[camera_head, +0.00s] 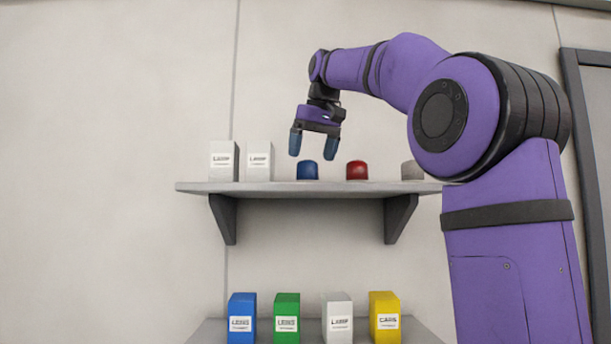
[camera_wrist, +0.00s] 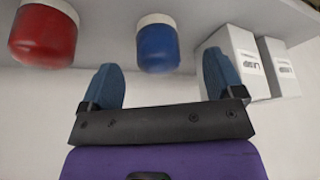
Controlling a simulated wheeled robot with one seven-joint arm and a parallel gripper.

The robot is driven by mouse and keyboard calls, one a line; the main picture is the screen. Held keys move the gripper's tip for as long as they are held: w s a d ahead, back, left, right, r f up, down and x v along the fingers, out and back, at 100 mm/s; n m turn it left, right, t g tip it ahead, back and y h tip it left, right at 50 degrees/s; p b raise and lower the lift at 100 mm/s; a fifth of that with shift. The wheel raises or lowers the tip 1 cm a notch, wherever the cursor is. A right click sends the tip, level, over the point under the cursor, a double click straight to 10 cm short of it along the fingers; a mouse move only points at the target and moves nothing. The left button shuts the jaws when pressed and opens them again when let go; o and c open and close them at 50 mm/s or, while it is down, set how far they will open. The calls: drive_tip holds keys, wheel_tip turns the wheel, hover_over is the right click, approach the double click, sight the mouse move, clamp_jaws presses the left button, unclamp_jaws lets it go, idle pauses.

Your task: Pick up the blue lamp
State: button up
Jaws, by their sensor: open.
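The blue lamp (camera_head: 307,170) is a small rounded cylinder standing on the upper shelf (camera_head: 290,188), between a white box and a red lamp. In the wrist view the blue lamp (camera_wrist: 158,48) shows a pale end and lies beyond the fingertips, between their lines. My gripper (camera_head: 315,142) is open and empty above the shelf, just above and slightly right of the blue lamp in the head view. In the wrist view my gripper (camera_wrist: 162,80) has its two blue fingers spread apart, not touching the lamp.
The red lamp (camera_head: 357,170) stands to the right, then a grey object (camera_head: 411,170) partly behind my arm. Two white boxes (camera_head: 224,161) (camera_head: 259,161) stand to the left. Blue (camera_head: 242,318), green (camera_head: 287,318), white (camera_head: 337,318) and yellow (camera_head: 384,317) boxes stand on a lower shelf.

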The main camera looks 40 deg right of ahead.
sight(307, 170)
drive_tip(key=w+f, duration=0.2)
drive_tip(key=f, duration=0.1)
drive_tip(key=shift+w+d+f, duration=0.3)
drive_tip(key=shift+w+d, duration=0.1)
drive_tip(key=shift+w+f, duration=0.2)
drive_tip(key=shift+f, duration=0.3)
drive_tip(key=c, duration=1)
drive_tip(key=shift+c, duration=0.2)
drive_tip(key=shift+r, duration=0.15)
